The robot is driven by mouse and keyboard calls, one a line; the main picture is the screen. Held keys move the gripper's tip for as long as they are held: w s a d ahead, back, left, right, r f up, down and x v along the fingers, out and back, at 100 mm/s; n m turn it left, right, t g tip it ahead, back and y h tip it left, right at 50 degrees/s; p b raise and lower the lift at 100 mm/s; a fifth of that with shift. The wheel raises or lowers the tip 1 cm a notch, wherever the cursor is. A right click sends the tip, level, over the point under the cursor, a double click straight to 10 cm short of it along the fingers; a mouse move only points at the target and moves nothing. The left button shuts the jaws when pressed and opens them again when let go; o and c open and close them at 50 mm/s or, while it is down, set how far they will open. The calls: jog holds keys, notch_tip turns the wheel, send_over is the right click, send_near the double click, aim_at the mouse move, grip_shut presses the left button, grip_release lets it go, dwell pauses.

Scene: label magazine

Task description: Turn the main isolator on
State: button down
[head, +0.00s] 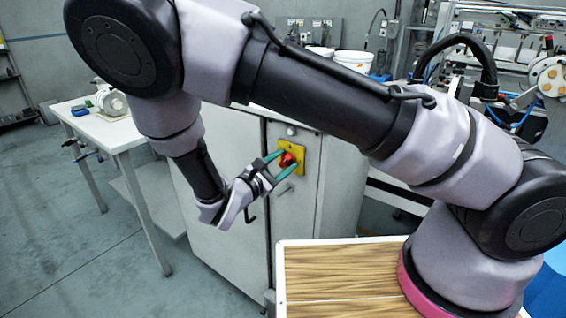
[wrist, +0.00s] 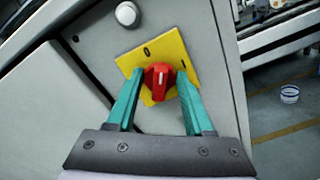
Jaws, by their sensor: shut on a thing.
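The main isolator is a red rotary knob (wrist: 160,82) on a yellow plate (wrist: 178,48) with a "0" and an "I" mark. It is on the front of a grey cabinet, and the knob also shows in the head view (head: 286,160). My gripper (wrist: 160,72) has its green fingers on either side of the knob and is shut on it. The knob carries a short white mark; I cannot tell for certain which plate mark it points to.
A white table (head: 105,130) stands at left. A wood-topped surface (head: 335,270) is in front. White buckets (head: 353,60) and machinery stand behind.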

jog(key=m, duration=0.5)
jog(key=shift+f, duration=0.15)
jog(key=m, duration=0.6)
jog(key=shift+s+f, duration=0.1)
jog(key=shift+m, duration=0.4)
jog(key=shift+c, duration=1.5)
grip_release()
jog(key=v, duration=1)
jog(key=shift+s+a, duration=0.25)
jog(key=shift+s, duration=0.05)
